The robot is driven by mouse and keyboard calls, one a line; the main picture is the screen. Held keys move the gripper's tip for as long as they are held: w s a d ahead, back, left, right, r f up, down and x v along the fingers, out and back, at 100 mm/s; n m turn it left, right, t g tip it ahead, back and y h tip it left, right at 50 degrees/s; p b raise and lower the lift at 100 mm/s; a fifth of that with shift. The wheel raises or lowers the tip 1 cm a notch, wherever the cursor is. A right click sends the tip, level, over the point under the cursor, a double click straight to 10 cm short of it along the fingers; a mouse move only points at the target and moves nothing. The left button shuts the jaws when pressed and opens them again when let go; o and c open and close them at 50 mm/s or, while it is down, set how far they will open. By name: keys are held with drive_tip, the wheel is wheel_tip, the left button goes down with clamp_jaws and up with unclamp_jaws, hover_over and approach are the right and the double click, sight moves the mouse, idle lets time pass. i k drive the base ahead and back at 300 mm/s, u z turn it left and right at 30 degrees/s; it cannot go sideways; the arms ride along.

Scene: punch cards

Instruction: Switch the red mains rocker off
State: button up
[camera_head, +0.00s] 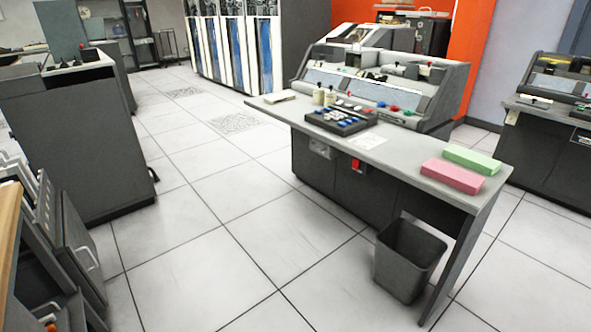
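A small red rocker (355,164) sits on the dark front panel of the keypunch desk (345,190), just under the desk top's front edge. It is too small to tell which way it is tipped. A grey outlet-like plate (320,149) is on the same panel to its left. My gripper is not in view.
A grey waste bin (408,262) stands on the floor under the desk's right end. Pink (453,176) and green (472,158) card blocks lie on the desk top, with a keyboard (341,118) further left. A dark cabinet (80,150) stands at left. The tiled floor between is clear.

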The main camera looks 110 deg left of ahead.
sight(356, 164)
drive_tip(key=u, duration=3.25)
drive_tip(key=i, duration=1)
drive_tip(key=u, duration=0.05)
